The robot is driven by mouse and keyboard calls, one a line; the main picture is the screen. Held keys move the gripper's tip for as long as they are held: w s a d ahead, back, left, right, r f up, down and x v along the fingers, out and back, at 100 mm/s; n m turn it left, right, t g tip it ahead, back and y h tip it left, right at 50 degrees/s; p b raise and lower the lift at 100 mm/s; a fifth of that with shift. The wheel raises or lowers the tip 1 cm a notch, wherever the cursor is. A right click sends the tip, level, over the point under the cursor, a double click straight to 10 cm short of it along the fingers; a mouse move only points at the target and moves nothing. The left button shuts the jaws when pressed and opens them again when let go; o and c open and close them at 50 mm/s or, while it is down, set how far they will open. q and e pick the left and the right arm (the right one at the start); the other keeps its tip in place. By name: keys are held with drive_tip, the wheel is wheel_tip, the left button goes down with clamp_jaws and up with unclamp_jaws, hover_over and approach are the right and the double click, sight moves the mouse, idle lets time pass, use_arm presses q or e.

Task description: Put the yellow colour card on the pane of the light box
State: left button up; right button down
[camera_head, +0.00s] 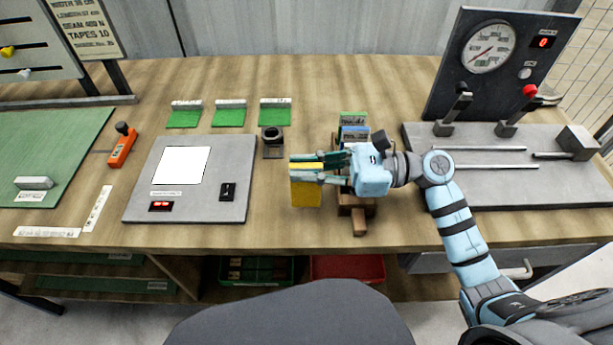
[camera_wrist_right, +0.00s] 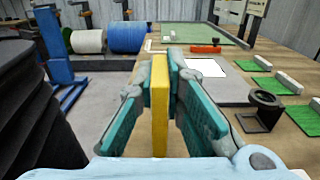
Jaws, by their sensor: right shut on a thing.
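The yellow colour card (camera_head: 305,192) is held upright in my right gripper (camera_head: 320,168), to the right of the light box and above the table. In the right wrist view the card (camera_wrist_right: 160,105) stands on edge between the two teal fingers (camera_wrist_right: 172,100), which are shut on it. The light box (camera_head: 188,208) is a grey plate with a bright white pane (camera_head: 182,165) in its upper part. The pane is bare, and it also shows in the right wrist view (camera_wrist_right: 206,67). My left gripper is not in view.
A card rack (camera_head: 359,222) with green and blue cards stands under my right wrist. A black loupe (camera_head: 272,136) stands between box and rack. Several green swatches (camera_head: 229,117) lie behind the box. An orange tool (camera_head: 122,148) lies left; a gauge panel (camera_head: 489,80) stands right.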

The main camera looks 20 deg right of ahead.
wheel_tip(320, 180, up, 18)
drive_tip(key=p, duration=0.2)
drive_tip(key=shift+f, duration=0.2)
